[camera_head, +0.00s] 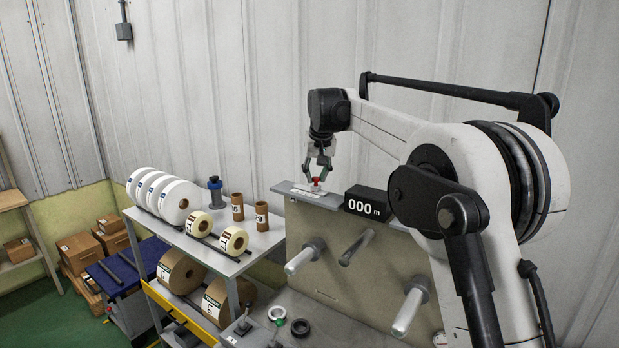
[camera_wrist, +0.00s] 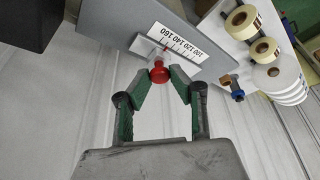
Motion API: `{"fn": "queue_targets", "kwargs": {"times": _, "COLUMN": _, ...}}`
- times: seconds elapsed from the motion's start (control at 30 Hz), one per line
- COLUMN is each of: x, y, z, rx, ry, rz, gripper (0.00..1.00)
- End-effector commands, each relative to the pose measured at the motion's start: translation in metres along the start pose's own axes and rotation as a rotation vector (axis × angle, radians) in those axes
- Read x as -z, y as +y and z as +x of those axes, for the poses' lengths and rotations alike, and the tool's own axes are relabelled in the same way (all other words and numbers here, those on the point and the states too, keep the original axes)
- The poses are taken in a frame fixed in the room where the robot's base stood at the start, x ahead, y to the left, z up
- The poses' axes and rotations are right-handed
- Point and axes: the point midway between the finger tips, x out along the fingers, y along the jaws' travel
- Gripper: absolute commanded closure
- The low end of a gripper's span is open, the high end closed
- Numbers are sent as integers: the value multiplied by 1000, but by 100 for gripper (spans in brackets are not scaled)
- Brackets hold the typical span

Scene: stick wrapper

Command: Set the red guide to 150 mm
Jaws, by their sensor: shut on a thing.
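The red guide has a round red knob (camera_wrist: 159,73) on a small pale block. It sits on the grey top plate (camera_wrist: 120,45) of the machine, beside a white scale strip (camera_wrist: 178,45). A thin red mark shows by the left part of the scale in the wrist view. My gripper (camera_wrist: 161,78) is shut on the red knob, one green finger on each side. In the head view my gripper (camera_head: 318,172) points down at the red knob (camera_head: 316,180) on the top plate (camera_head: 300,193).
A black display (camera_head: 365,204) reading "000 m" stands right of the guide. Rollers (camera_head: 305,256) stick out of the machine's front below. A shelf (camera_head: 262,240) with white and cream rolls, brown tubes and a blue-topped object stands at the left. A pale wall is behind.

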Motion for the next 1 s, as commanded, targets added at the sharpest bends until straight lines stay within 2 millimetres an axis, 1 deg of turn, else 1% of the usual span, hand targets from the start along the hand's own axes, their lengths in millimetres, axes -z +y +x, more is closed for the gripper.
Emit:
{"fn": "queue_targets", "kwargs": {"times": 0.23, "x": 0, "y": 0, "z": -1, "rx": 0, "ry": 1, "rz": 0, "gripper": 100}}
{"fn": "queue_targets", "kwargs": {"times": 0.27, "x": 0, "y": 0, "z": -1, "rx": 0, "ry": 1, "rz": 0, "gripper": 77}}
{"fn": "queue_targets", "kwargs": {"times": 0.3, "x": 0, "y": 0, "z": -1, "rx": 0, "ry": 1, "rz": 0, "gripper": 72}}
{"fn": "queue_targets", "kwargs": {"times": 0.4, "x": 0, "y": 0, "z": -1, "rx": 0, "ry": 1, "rz": 0, "gripper": 61}}
{"fn": "queue_targets", "kwargs": {"times": 0.63, "x": 0, "y": 0, "z": -1, "rx": 0, "ry": 1, "rz": 0, "gripper": 61}}
{"fn": "queue_targets", "kwargs": {"times": 0.73, "x": 0, "y": 0, "z": -6, "rx": 0, "ry": 1, "rz": 0, "gripper": 61}}
{"fn": "queue_targets", "kwargs": {"times": 0.87, "x": 0, "y": 0, "z": -22, "rx": 0, "ry": 1, "rz": 0, "gripper": 61}}
{"fn": "queue_targets", "kwargs": {"times": 1.0, "x": 0, "y": 0, "z": -49, "rx": 0, "ry": 1, "rz": 0, "gripper": 61}}
